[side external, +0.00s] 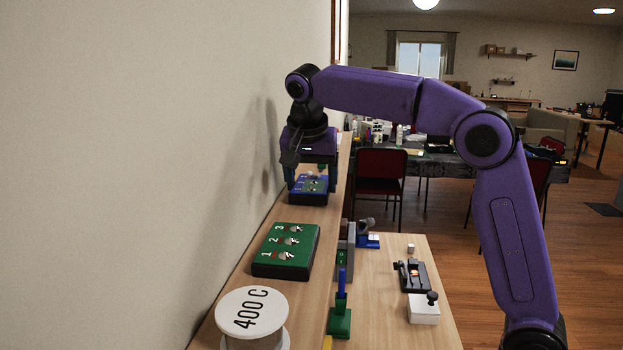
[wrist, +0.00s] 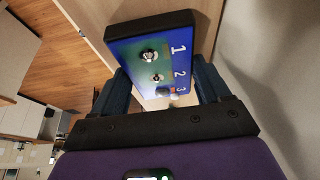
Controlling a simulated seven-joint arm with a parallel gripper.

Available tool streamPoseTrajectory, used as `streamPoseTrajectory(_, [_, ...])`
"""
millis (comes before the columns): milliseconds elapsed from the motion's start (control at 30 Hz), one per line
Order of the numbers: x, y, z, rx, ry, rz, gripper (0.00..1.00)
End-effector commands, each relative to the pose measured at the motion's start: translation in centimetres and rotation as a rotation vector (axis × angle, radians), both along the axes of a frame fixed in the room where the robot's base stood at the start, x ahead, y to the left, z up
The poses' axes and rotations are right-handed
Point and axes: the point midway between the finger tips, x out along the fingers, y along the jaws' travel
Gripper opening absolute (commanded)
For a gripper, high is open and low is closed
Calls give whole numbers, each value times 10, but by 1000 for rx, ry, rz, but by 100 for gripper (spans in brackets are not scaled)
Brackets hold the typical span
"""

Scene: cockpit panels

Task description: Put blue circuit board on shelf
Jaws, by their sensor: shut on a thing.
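The blue circuit board (side external: 309,185) is a dark-edged block with a blue face, switches and numbers. It is at the far part of the wooden shelf (side external: 309,272), against or just above its surface; I cannot tell whether it touches. My gripper (side external: 310,180) is above it with its fingers at the board's two sides. In the wrist view the blue board (wrist: 180,62) shows 1, 2, 3 and switches, and sits between the fingers of my gripper (wrist: 163,88), which is shut on it. The board's far end points away from the wrist.
A green board (side external: 286,251) lies on the shelf nearer the camera, with a white spool (side external: 252,310) marked 400 C in front. The wall is close on the left. A lower table (side external: 388,305) on the right holds a black device (side external: 412,275) and a white block (side external: 423,308).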

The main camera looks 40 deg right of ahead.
Motion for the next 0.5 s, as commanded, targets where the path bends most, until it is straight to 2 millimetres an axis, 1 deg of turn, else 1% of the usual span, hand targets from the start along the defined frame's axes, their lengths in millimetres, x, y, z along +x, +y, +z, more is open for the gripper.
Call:
streamPoseTrajectory(367, [0, 0, -3, 0, -1, 0, 37])
streamPoseTrajectory(400, [0, 0, -4, 0, 0, 0, 79])
streamPoseTrajectory(467, [0, 0, -3, 1, -1, 0, 99])
streamPoseTrajectory(500, [0, 0, -3, 1, -1, 0, 100])
